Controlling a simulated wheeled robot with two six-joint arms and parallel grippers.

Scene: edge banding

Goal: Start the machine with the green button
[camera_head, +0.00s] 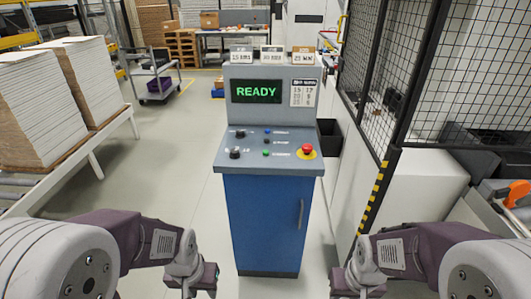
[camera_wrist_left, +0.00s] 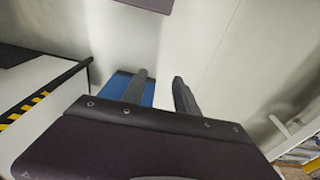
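The machine's console (camera_head: 268,162) stands in the middle of the head view, and its screen (camera_head: 256,92) reads READY in green. The green button (camera_head: 266,153) is on the sloped panel, below a dark button (camera_head: 266,141) and a blue one (camera_head: 267,131). My left gripper (camera_head: 203,279) is low and to the left of the blue cabinet, well away from the buttons. In the left wrist view its two fingers (camera_wrist_left: 160,92) are apart with nothing between them. My right gripper (camera_head: 350,284) is low to the right of the cabinet; its fingers cannot be made out.
A red mushroom button (camera_head: 307,150) on a yellow ring sits right of the green button. Two black knobs (camera_head: 235,153) sit to its left. A mesh fence (camera_head: 465,80) stands at the right, and a table with stacked boards (camera_head: 60,150) at the left. The floor left of the console is clear.

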